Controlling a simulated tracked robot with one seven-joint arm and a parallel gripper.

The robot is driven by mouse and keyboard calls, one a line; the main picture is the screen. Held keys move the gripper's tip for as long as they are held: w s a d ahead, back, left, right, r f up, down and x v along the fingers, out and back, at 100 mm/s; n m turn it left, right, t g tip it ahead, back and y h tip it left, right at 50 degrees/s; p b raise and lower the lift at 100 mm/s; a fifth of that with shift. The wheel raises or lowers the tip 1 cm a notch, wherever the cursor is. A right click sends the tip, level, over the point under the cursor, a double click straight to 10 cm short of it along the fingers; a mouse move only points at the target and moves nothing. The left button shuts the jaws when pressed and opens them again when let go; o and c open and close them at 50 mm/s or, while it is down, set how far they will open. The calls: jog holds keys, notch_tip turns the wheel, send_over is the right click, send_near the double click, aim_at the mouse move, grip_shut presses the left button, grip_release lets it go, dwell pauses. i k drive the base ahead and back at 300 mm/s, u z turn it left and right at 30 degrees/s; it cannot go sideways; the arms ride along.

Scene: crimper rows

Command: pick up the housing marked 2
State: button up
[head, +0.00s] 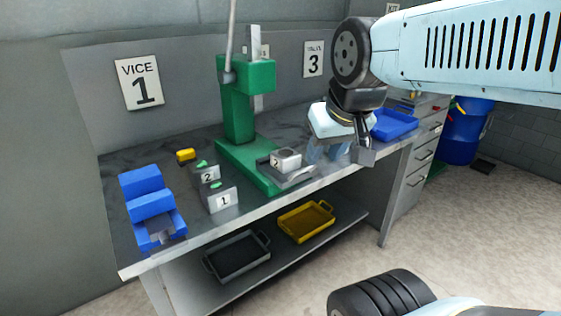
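A grey block-shaped housing (288,158) with a round opening on top carries a "2" on its front. It sits on a grey plate at the foot of the green press (243,110), in the middle of the bench. My gripper (348,152) hangs over the bench's front edge, to the right of the housing and apart from it. One dark finger shows; the other is hard to make out, so I cannot tell its opening. Two grey pieces marked 2 (208,178) and 1 (223,200) stand left of the press, with small green parts by them.
A blue vice (148,197) stands at the bench's left end, with a small yellow block (186,155) behind. A blue tray (395,124) lies at the right. The shelf below holds a grey tray (237,257) and a yellow tray (306,221). A blue barrel (465,130) stands beyond the drawers.

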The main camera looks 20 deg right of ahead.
aim_at(285, 160)
jog(key=z, duration=1.35)
jog(key=k, duration=1.5)
jog(key=u, duration=0.85)
jog(key=i, duration=1)
jog(key=z, duration=0.1)
